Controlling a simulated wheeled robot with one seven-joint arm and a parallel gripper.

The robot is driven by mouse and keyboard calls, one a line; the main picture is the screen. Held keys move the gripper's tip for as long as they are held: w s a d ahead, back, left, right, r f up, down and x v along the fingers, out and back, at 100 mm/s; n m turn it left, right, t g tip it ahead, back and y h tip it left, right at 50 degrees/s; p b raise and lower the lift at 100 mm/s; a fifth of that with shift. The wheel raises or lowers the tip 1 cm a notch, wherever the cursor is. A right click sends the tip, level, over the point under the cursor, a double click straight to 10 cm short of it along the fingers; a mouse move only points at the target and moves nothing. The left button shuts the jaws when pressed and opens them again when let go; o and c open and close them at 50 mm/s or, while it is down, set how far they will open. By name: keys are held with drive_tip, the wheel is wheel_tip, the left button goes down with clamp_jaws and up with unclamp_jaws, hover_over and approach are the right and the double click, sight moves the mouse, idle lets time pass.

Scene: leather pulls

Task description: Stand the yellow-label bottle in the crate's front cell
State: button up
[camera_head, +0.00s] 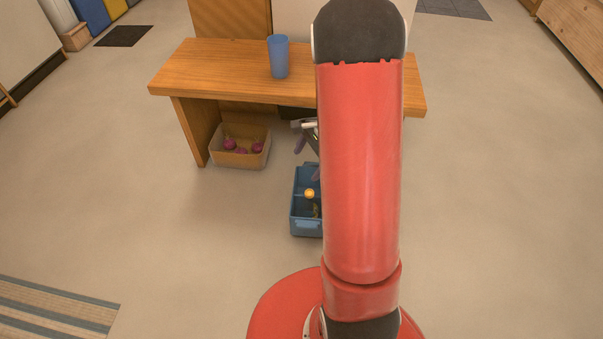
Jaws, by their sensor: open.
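The blue crate (305,226) stands on the floor in front of the wooden table; its right part is hidden behind my arm. A bottle with a round yellow top (309,193) is in the crate, and its dark greenish body shows below the top, toward the crate's front. Its label cannot be made out, and I cannot tell whether it stands fully upright. My gripper (308,160) is open above the crate's back part, partly hidden by my arm. Its purplish fingers are apart, with nothing seen between them, and look clear of the bottle.
The wooden table (220,68) stands behind the crate, with a blue cup (278,57) on top. A pale bin (240,158) with several purple round things sits under its left side. A striped mat (55,310) lies at front left. The floor around the crate is clear.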

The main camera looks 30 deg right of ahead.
drive_tip(key=s+a+r+n+t+h, duration=0.1)
drive_tip(key=s+a+r+n, duration=0.5)
drive_tip(key=r, duration=0.4)
drive_tip(key=s+a+r+n+t+h, duration=0.1)
drive_tip(key=s+a+r+n, duration=0.45)
drive_tip(key=r, duration=0.35)
drive_tip(key=s+r+n+t+h, duration=0.1)
drive_tip(key=s+n, duration=0.1)
drive_tip(key=s, duration=0.2)
drive_tip(key=s+a+r+n+t+h, duration=0.1)
drive_tip(key=s+r+n, duration=0.1)
drive_tip(key=s+n, duration=0.1)
drive_tip(key=shift+s+a+r, duration=0.15)
drive_tip(key=shift+s+r, duration=0.1)
drive_tip(key=shift+s, duration=0.25)
drive_tip(key=shift+r, duration=0.1)
